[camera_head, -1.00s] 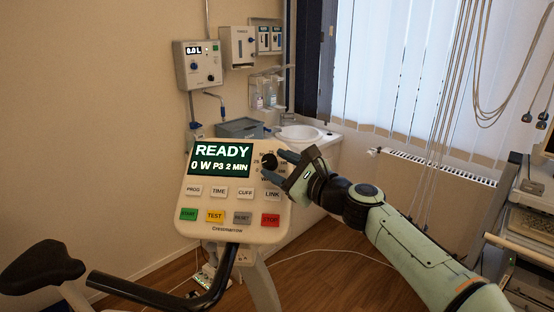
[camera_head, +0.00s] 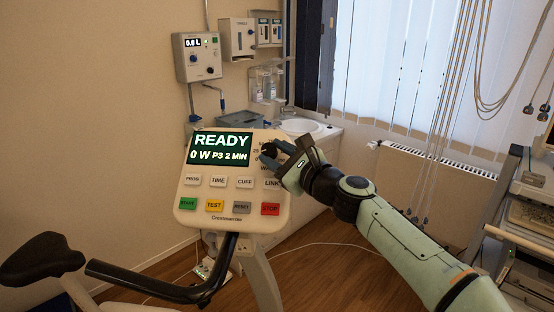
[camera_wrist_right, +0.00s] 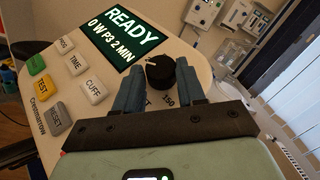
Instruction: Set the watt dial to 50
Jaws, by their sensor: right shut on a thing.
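The watt dial is a black round knob (camera_head: 268,151) at the upper right of the cream console (camera_head: 230,222). It also shows in the right wrist view (camera_wrist_right: 160,72), with a light pointer mark near its top. My right gripper (camera_head: 269,157) is at the dial, its two blue fingers on either side of it and shut on it. The fingers show in the right wrist view (camera_wrist_right: 158,84). The console's display (camera_head: 220,148) reads READY, 0 W, P3, 2 MIN. The fingers hide part of the scale; 150 shows between them in the wrist view. My left gripper is out of view.
Below the display are the PROG, TIME, CUFF and LINK buttons, then START, TEST (camera_head: 214,206), RESET and STOP (camera_head: 270,209). A black handlebar (camera_head: 170,291) and saddle (camera_head: 42,260) stand in front. A sink (camera_head: 300,126) and radiator (camera_head: 440,166) are behind.

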